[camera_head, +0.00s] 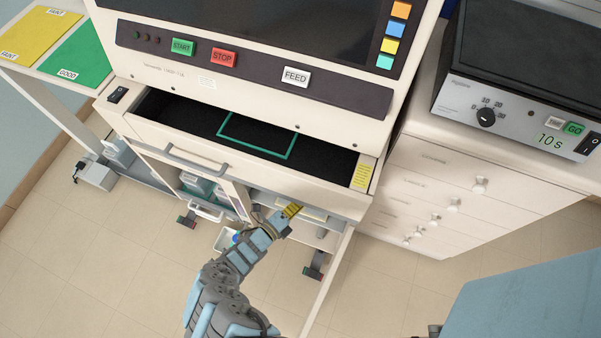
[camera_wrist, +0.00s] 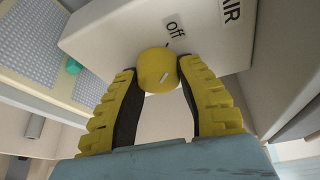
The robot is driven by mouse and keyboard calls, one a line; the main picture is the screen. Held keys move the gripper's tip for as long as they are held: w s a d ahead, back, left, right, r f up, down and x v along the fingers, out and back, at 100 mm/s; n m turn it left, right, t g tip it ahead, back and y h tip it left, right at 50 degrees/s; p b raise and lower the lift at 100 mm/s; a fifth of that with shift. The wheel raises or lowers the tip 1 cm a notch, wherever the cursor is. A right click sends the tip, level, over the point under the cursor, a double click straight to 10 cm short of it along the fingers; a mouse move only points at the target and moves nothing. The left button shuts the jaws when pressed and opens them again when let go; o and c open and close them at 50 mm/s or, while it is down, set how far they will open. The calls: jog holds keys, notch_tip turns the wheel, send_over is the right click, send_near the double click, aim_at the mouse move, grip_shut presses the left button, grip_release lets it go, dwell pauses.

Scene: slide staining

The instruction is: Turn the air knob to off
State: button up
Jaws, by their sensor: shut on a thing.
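The air knob (camera_wrist: 157,66) is round and yellow, on the face of a white box (camera_wrist: 110,38) in the wrist view. In the head view my gripper (camera_head: 291,211) is under the machine's open drawer, and the knob is hidden there.
The machine's open drawer (camera_head: 180,157) hangs above my gripper, with a green frame (camera_head: 285,152) inside. Table legs and a lower shelf are close around my arm. A white drawer cabinet (camera_head: 430,190) stands to the right. The wrist view shows a perforated panel (camera_wrist: 40,40) at left.

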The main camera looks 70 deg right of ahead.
jog(key=o, duration=1.2)
jog(key=v, duration=1.2)
